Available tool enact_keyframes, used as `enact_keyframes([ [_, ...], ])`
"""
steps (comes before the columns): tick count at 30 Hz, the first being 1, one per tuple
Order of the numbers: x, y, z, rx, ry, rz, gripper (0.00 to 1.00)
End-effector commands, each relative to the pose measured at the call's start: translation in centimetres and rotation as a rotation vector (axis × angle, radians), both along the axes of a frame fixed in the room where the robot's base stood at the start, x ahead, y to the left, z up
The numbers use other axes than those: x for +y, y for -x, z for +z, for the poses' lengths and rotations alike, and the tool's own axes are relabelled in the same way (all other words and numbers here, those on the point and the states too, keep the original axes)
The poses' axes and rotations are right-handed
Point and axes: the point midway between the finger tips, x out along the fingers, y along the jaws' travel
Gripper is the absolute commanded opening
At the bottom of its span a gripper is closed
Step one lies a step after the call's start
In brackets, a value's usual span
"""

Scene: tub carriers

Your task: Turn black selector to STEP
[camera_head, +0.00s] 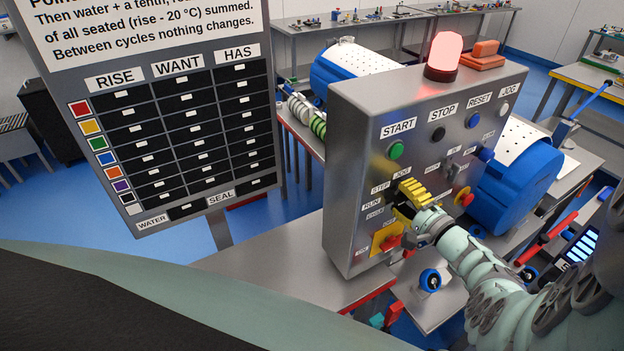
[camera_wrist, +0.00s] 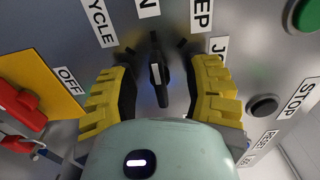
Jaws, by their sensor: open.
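The black selector (camera_wrist: 160,85) is on the grey panel face in the wrist view, a long knob with a white mark. Its narrow end points up at the partly cut-off RUN label (camera_wrist: 148,8). The STEP label (camera_wrist: 202,14) is to the right of that, cut by the top edge, and CYCLE and OFF are to the left. My gripper (camera_wrist: 161,70) is open, with one yellow finger on each side of the selector. I cannot tell whether either finger touches it. In the head view my gripper (camera_head: 411,198) is at the panel's lower left and hides the selector.
The control box (camera_head: 352,190) carries a lit red beacon (camera_head: 444,54), a green START button (camera_head: 396,151) and a black STOP button (camera_head: 438,134). A red switch on a yellow plate (camera_head: 386,240) is just below my gripper. A RISE/WANT/HAS board (camera_head: 215,55) stands left.

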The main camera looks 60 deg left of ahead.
Motion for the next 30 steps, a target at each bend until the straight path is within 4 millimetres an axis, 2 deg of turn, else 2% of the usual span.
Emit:
enact_keyframes([
  [3, 0.08, 0.1, -0.01, 0.0, 0.0, 0.003, 0.51],
  [18, 0.0, 0.02, -0.01, 0.0, 0.0, 0.001, 0.0],
  [30, -0.05, -0.01, -0.08, 0.004, 0.0, -0.001, 0.0],
])
